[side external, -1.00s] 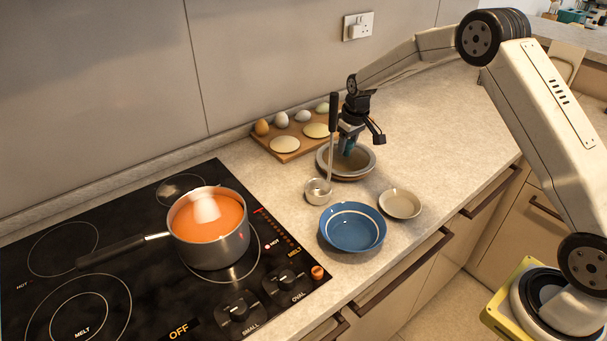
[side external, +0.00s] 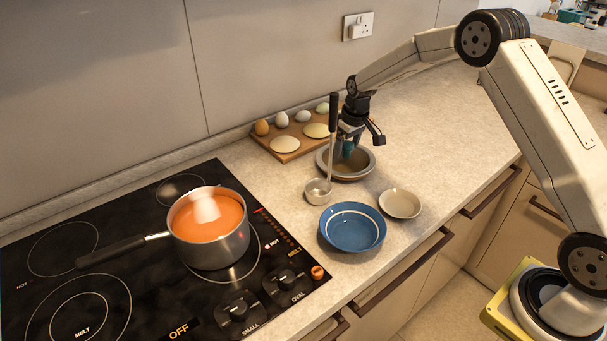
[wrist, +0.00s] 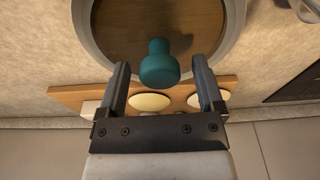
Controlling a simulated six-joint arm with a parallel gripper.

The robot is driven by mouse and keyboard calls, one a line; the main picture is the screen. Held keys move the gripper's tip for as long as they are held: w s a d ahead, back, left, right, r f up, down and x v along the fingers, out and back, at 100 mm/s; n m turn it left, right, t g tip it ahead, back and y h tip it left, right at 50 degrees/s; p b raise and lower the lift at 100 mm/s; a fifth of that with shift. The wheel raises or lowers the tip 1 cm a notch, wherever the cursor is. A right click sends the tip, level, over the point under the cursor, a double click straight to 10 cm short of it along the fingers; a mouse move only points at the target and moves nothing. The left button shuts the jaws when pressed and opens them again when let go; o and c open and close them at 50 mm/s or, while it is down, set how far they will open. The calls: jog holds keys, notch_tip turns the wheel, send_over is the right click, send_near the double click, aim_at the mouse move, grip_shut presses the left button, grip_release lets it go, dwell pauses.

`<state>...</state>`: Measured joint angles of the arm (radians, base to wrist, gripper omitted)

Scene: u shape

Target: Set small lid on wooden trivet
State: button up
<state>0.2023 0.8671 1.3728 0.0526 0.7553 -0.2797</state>
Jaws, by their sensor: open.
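The small lid (side external: 369,166) has a grey rim, a see-through middle and a teal knob (wrist: 159,64). It lies flat on the counter's far part, with brown wood of the trivet (wrist: 116,32) showing through it in the wrist view. The lid looks seated over the trivet, whose edge is mostly hidden. My gripper (wrist: 160,72) is open above the lid, with one finger on each side of the knob and clear gaps between. In the side view my gripper (side external: 349,138) hangs over the lid.
A ladle (side external: 319,190) stands upright close in front of the lid. A blue bowl (side external: 352,236) and a small pale dish (side external: 400,203) sit nearer. An egg board (side external: 284,143) lies behind. A pot of orange soup (side external: 209,228) is on the hob. Counter to the right is free.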

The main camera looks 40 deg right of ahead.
aim_at(351, 159)
notch_tip(351, 159, up, 12)
jog(key=s, duration=0.2)
dwell(0.4)
dwell(0.5)
jog(key=s+a+f, duration=0.2)
jog(key=s+a, duration=0.1)
jog(key=s, duration=0.5)
jog(key=s+a+f, duration=0.2)
jog(key=s+a, duration=0.2)
jog(key=s, duration=0.5)
jog(key=s+a+f, duration=0.2)
jog(key=s+a, duration=0.2)
jog(key=s, duration=0.5)
jog(key=shift+f+t, duration=0.25)
jog(key=shift+t, duration=0.15)
